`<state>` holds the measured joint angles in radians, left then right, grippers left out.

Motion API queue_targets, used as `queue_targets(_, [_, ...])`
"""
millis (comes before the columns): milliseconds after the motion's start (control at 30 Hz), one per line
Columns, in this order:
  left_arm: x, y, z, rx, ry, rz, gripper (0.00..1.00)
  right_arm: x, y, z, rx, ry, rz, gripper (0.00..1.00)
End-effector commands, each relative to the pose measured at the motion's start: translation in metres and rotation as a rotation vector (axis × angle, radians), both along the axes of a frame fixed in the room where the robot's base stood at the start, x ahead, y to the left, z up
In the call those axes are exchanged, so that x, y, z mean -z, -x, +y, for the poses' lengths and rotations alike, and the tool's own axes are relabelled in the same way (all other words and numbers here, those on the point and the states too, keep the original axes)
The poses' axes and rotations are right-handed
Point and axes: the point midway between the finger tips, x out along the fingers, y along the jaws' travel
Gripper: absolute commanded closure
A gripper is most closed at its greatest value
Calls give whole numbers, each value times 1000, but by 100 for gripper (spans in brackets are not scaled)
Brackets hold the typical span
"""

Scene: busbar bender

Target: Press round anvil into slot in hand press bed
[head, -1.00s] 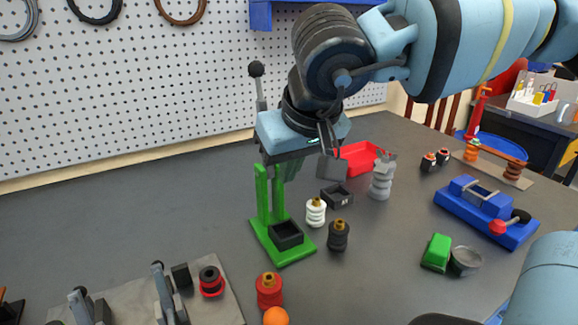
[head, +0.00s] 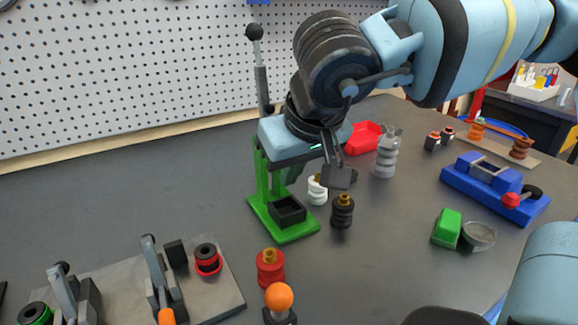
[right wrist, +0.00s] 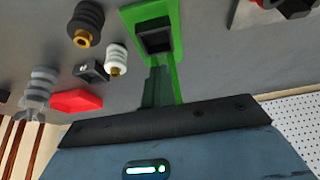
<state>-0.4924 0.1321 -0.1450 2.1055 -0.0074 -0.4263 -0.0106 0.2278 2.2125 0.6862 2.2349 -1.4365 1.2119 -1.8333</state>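The green hand press (head: 262,180) stands mid-table, with a tall dark lever (head: 262,75) behind my wrist. A black square bed with a recess (head: 287,209) sits on its base and also shows in the right wrist view (right wrist: 154,38). My right gripper (head: 290,172) is above the bed, close to the press column. Its fingers are hard to tell from the dark green parts there. A small dark block (right wrist: 92,70) lies beside the white ribbed piece (right wrist: 116,60); I cannot tell whether it is the round anvil. My left gripper is out of view.
A black ribbed piece (head: 342,212), a grey ribbed piece (head: 387,155) and a red tray (head: 362,138) lie right of the press. A blue fixture (head: 495,188) is farther right. Toggle clamps (head: 155,275) stand on a plate at front left. The pegboard is behind.

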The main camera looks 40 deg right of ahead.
Motion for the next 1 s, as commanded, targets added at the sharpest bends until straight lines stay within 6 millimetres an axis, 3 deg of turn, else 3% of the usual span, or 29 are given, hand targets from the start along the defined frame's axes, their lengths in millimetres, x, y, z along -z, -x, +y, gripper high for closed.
queue_targets(400, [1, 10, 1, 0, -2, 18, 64, 0, 0, 0, 0, 0, -1, 100])
queue_targets(867, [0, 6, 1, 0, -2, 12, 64, 0, 0, 0, 0, 0, 0, 100])
queue_targets(1000, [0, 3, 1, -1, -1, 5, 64, 0, 0, 0, 0, 0, 0, 84])
